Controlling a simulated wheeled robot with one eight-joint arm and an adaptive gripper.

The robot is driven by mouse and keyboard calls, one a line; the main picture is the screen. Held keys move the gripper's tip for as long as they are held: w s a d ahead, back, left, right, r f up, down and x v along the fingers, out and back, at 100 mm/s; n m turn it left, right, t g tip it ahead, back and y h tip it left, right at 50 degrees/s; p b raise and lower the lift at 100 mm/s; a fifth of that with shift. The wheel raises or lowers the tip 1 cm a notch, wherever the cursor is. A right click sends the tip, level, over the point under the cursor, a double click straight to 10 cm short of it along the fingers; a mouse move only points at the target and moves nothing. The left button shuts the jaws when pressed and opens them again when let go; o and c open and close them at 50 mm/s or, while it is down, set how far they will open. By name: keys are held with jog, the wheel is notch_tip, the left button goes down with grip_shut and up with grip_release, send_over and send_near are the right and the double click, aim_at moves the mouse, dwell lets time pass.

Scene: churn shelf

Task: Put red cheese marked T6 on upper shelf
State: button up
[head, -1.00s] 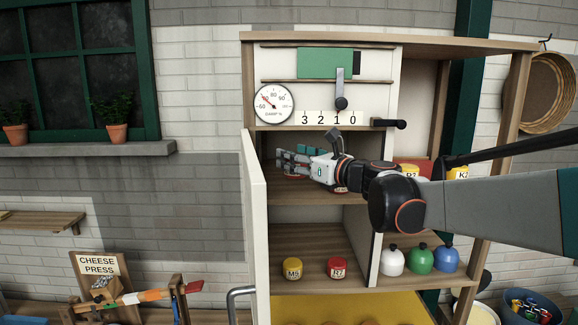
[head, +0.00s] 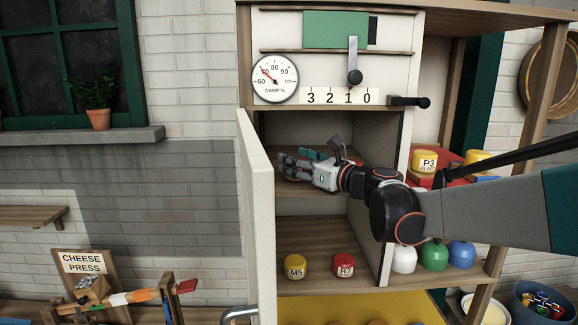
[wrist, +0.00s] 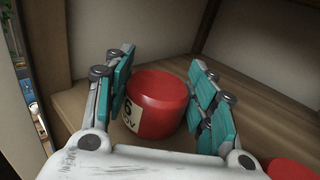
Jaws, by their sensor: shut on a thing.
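The red cheese (wrist: 157,103) is a round red block between the two teal-padded fingers of my gripper (wrist: 160,80) in the wrist view. Its pale label is partly hidden by the left finger; a 6 shows, the letter before it does not. My gripper (head: 290,166) is shut on it, inside the upper compartment of the cabinet, over the upper shelf (head: 310,187). In the head view the fingers hide the cheese. The wooden board (wrist: 250,105) lies close under it; I cannot tell whether it touches.
Another red object (wrist: 290,169) is at the lower right in the wrist view. Yellow M5 (head: 295,267) and red R7 (head: 344,265) stand on the lower shelf. The open white door (head: 258,210) flanks the left. Yellow P3 (head: 424,162) is right of the divider.

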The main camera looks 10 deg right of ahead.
jog(key=shift+s, duration=0.25)
jog(key=shift+f, duration=0.1)
jog(key=o, duration=0.9)
jog(key=shift+w, duration=0.2)
jog(key=shift+s, duration=0.15)
jog(key=shift+r, duration=0.2)
